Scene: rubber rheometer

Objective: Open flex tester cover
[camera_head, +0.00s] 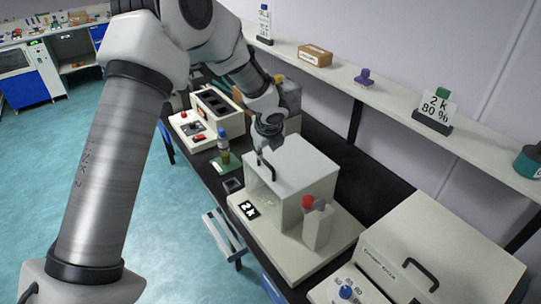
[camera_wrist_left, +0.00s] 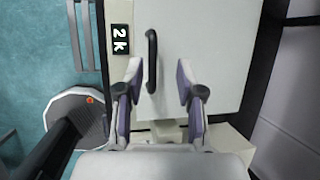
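The flex tester is a pale box-shaped machine with a light cover (camera_head: 305,165) and a black "2k" label (camera_head: 249,209) on its base. The cover appears down. A dark bar handle (camera_wrist_left: 152,60) is fixed on the cover; in the head view it shows (camera_head: 266,164) just below my left gripper (camera_head: 266,146). In the left wrist view, my left gripper (camera_wrist_left: 158,82) is open. Its two fingers point toward the cover, with the handle's near end in line with the gap, closer to the left finger. Contact cannot be told. My right gripper is not in view.
A post with a red knob (camera_head: 308,202) stands at the tester's front right. Another pale machine with a black handle (camera_head: 420,274) is at the lower right. A control unit (camera_head: 205,120) and small bottles stand behind. A wall shelf (camera_head: 390,98) runs along the right.

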